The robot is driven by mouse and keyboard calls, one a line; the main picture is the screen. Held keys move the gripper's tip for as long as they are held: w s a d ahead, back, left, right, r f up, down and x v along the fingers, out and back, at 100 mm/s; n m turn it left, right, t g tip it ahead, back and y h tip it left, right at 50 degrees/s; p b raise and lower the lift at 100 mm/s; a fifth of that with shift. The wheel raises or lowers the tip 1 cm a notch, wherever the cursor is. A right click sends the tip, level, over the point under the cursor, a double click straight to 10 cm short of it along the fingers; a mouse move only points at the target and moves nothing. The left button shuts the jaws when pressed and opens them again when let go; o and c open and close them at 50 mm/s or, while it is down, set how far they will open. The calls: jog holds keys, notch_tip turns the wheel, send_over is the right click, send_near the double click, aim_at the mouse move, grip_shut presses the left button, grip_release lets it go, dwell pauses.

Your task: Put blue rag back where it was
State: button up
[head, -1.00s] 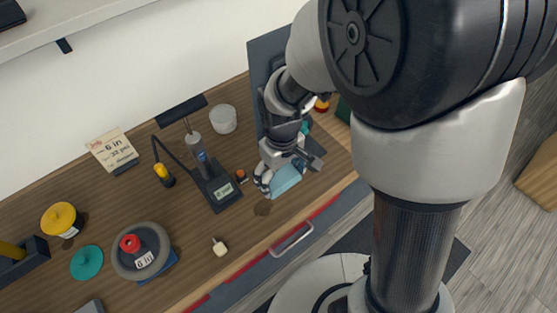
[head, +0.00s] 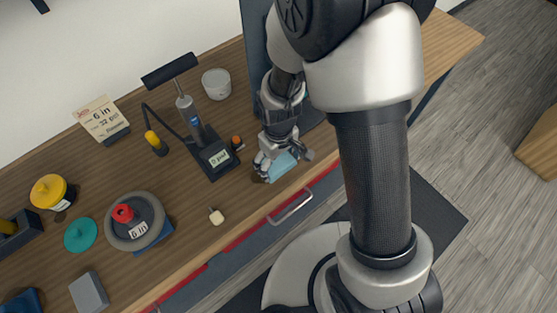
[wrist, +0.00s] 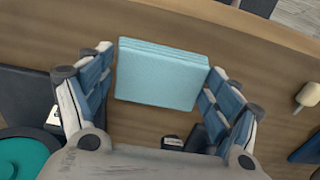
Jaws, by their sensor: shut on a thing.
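The light blue rag (head: 284,167), a folded flat block, is between the fingers of my gripper (head: 285,160) over the wooden bench near its front edge. In the wrist view the rag (wrist: 157,74) spans between the two blue-padded fingers of my gripper (wrist: 160,88), which are shut on its sides. I cannot tell whether its underside touches the bench. A dark spot on the bench shows just left of the fingers, partly hidden.
A pump with a gauge (head: 213,154) stands left of my gripper, with a small orange-topped item (head: 237,142) between. A white tub (head: 216,83) is behind. A wheel (head: 134,222) and yellow-lidded jar (head: 50,191) are farther left.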

jog(key=shift+f, duration=0.25)
jog(key=o, duration=1)
jog(key=shift+r, duration=0.1)
jog(key=shift+o, duration=0.2)
jog(key=shift+r, duration=0.1)
notch_tip(320, 180, up, 12)
jog(key=p, duration=0.4)
notch_tip(320, 180, up, 12)
jog(key=m+t, duration=0.2)
jog(key=m, duration=0.1)
send_over(278, 163)
jog(key=s+d, duration=0.3)
jog(key=d, duration=0.3)
jog(key=s+d+r+m+t, duration=0.2)
jog(key=s+d+r+m, duration=0.1)
jog(key=s+r, duration=0.5)
jog(key=shift+s+d+r+m+t, duration=0.15)
jog(key=shift+s+d+m+t, duration=0.2)
jog(key=shift+s+d, duration=0.7)
jog(key=shift+s+a, duration=0.1)
jog(key=shift+a, duration=0.05)
